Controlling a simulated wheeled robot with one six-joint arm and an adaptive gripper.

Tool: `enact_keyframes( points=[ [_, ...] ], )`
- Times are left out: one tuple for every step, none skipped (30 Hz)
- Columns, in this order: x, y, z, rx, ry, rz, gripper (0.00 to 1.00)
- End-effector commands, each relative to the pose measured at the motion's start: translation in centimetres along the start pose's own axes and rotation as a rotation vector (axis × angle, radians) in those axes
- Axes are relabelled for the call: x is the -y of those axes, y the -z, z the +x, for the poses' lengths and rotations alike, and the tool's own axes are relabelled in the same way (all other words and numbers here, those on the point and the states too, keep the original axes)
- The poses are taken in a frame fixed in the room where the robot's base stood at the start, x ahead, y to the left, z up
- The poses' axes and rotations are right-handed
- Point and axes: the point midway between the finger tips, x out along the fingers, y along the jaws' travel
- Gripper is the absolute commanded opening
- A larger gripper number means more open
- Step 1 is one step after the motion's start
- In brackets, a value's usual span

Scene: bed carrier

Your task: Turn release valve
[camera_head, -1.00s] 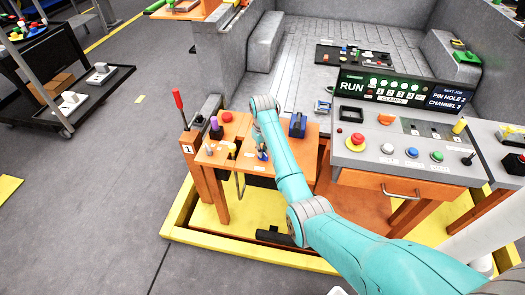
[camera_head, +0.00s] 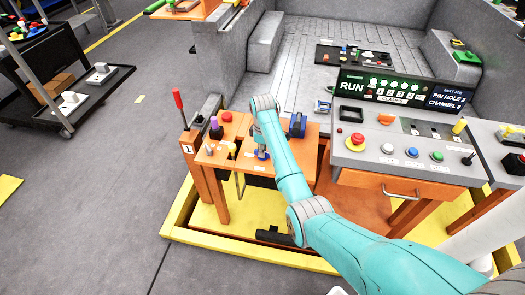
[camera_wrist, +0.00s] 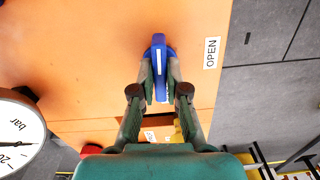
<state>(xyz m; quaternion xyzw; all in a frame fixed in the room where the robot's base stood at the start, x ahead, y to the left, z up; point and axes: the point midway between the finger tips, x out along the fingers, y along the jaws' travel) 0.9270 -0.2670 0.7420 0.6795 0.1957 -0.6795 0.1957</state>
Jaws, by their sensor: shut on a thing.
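The release valve's blue handle (camera_wrist: 159,48) stands out from an orange panel in the wrist view, with a white stripe along it. It lies lengthwise, pointing up and down in the picture. An OPEN label (camera_wrist: 211,53) is to its right. My gripper (camera_wrist: 160,82) is shut on the handle, with one finger on each side. In the head view the blue handle (camera_head: 263,155) shows small on the orange table (camera_head: 230,180), partly hidden by my arm.
A round pressure gauge (camera_wrist: 12,135) marked bar is at the left of the wrist view. On the table, a purple-topped knob (camera_head: 215,129), a red button (camera_head: 227,117) and a dark blue block (camera_head: 297,125) stand around my gripper. A red lever (camera_head: 179,105) rises at the table's left.

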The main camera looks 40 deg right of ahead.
Motion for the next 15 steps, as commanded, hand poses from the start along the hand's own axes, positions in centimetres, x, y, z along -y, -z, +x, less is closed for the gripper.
enact_keyframes(
  points=[
    [0.00, -0.02, 0.01, 0.000, 0.000, -0.021, 0.00],
    [0.00, -0.02, 0.01, 0.000, 0.000, -0.035, 0.00],
    [0.00, -0.02, 0.01, 0.000, 0.000, -0.051, 0.00],
    [0.00, -0.02, 0.01, 0.000, 0.000, -0.062, 0.00],
    [0.00, -0.02, 0.01, 0.000, 0.000, -0.071, 0.00],
    [0.00, -0.02, 0.01, 0.000, 0.000, -0.082, 0.00],
    [0.00, -0.03, 0.01, 0.000, 0.000, -0.090, 0.00],
    [0.00, -0.03, 0.01, 0.000, 0.000, -0.095, 0.00],
    [0.00, -0.03, 0.01, 0.000, 0.000, -0.102, 0.00],
    [0.00, -0.03, 0.01, 0.000, 0.000, -0.106, 0.00],
    [0.00, -0.03, 0.02, 0.001, 0.000, -0.110, 0.00],
    [0.00, -0.03, 0.02, 0.001, 0.000, -0.114, 0.00],
    [0.00, -0.03, 0.02, 0.001, 0.000, -0.116, 0.00],
    [0.00, -0.03, 0.02, 0.001, 0.000, -0.117, 0.00],
    [0.00, -0.03, 0.02, 0.001, 0.000, -0.118, 0.00]
  ],
)
